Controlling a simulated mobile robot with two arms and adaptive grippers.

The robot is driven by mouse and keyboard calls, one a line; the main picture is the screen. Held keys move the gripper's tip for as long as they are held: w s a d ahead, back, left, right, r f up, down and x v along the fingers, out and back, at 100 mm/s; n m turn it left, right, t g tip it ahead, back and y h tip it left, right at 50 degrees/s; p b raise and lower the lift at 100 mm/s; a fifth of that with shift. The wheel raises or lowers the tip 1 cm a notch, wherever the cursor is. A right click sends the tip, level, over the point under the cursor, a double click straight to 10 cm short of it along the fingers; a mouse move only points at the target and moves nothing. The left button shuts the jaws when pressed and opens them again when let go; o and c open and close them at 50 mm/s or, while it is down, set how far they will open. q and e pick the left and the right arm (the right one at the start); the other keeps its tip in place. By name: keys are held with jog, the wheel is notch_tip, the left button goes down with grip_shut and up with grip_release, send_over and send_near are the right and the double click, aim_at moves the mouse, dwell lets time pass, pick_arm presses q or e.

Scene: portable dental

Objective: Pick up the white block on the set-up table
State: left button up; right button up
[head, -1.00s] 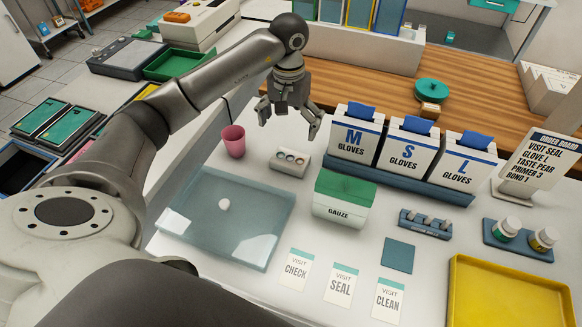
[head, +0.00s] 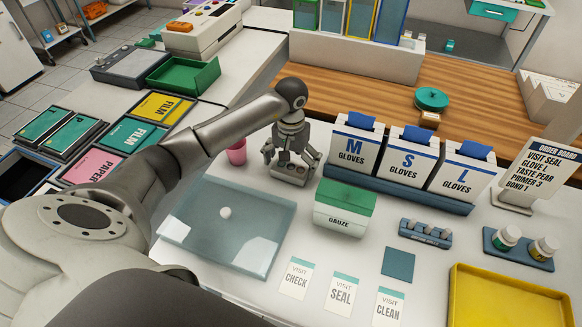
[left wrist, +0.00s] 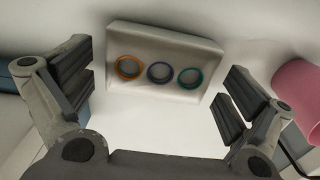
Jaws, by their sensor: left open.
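The white block (head: 288,174) lies on the white set-up table (head: 290,225), between the pink cup and the gauze box. In the left wrist view the block (left wrist: 195,88) shows three ringed holes, orange, blue and green, in its top face. My left gripper (head: 290,165) is open right over the block and hides part of it in the head view. In the left wrist view its two fingers (left wrist: 160,105) are spread apart, with the block ahead of them, and nothing is held. My right gripper is not in view.
The pink cup (head: 237,152) stands close left of the block. The gauze box (head: 343,213) is to its right, glove boxes (head: 408,150) behind that. A clear blue tray (head: 190,235) with a white ball lies in front. A yellow tray (head: 465,310) is at the right.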

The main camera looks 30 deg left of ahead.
pick_arm(q)
jog(key=shift+f, duration=0.65)
jog(key=c, duration=0.9)
jog(key=shift+c, duration=0.2)
